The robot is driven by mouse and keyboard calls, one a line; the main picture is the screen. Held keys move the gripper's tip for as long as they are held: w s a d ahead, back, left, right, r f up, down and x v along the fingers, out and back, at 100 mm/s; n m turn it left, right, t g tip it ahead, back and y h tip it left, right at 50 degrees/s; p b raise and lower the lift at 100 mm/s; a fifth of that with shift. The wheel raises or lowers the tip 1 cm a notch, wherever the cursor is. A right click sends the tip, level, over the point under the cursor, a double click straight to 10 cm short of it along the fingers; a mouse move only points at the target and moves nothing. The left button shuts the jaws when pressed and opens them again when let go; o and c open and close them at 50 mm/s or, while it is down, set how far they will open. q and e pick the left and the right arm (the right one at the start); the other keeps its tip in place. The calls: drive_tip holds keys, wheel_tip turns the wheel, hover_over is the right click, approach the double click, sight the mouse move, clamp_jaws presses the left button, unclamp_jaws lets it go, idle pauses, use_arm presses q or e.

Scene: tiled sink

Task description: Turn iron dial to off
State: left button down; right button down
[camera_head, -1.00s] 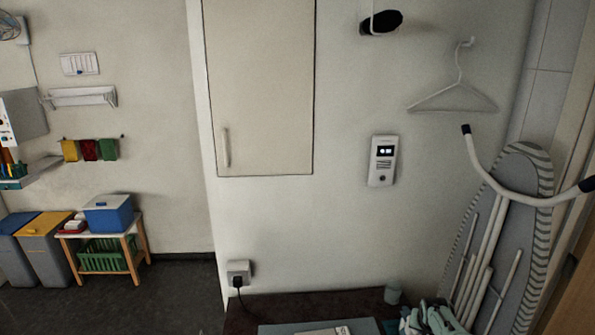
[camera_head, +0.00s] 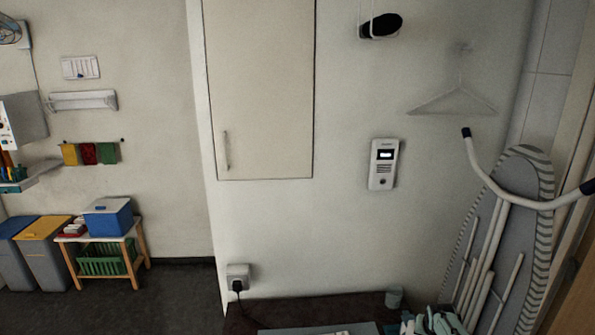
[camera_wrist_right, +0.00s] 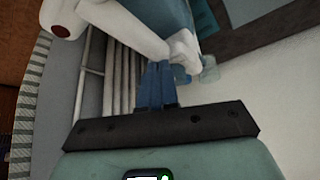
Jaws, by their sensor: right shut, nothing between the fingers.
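I cannot make out an iron or its dial for certain in either view. A pale teal and white object (camera_head: 432,322) is cut off by the bottom edge of the head view, at the right end of the dark tabletop; I cannot tell what it is. In the right wrist view my right gripper (camera_wrist_right: 158,68) has its blue fingers together, with nothing between them. Its fingertips are near a white rounded shape (camera_wrist_right: 183,48), and I cannot tell whether they touch it. My left gripper is not in view.
A folded ironing board (camera_head: 515,200) leans at the right; its striped edge (camera_wrist_right: 32,85) and legs are left of my right fingers. A dark tabletop (camera_head: 300,309) holds a small cup (camera_head: 394,298). A wall panel (camera_head: 384,165) and a socket (camera_head: 238,277) are behind it.

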drive_tip(key=shift+s+r, duration=0.1)
drive_tip(key=shift+r, duration=0.5)
wheel_tip(320, 180, up, 4)
drive_tip(key=shift+f+p, duration=0.15)
drive_tip(key=shift+p, duration=0.2)
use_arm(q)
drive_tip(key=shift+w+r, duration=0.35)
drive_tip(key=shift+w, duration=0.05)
use_arm(e)
drive_tip(key=shift+r, duration=0.45)
drive_tip(key=shift+s+f, duration=0.1)
drive_tip(key=shift+f, duration=0.05)
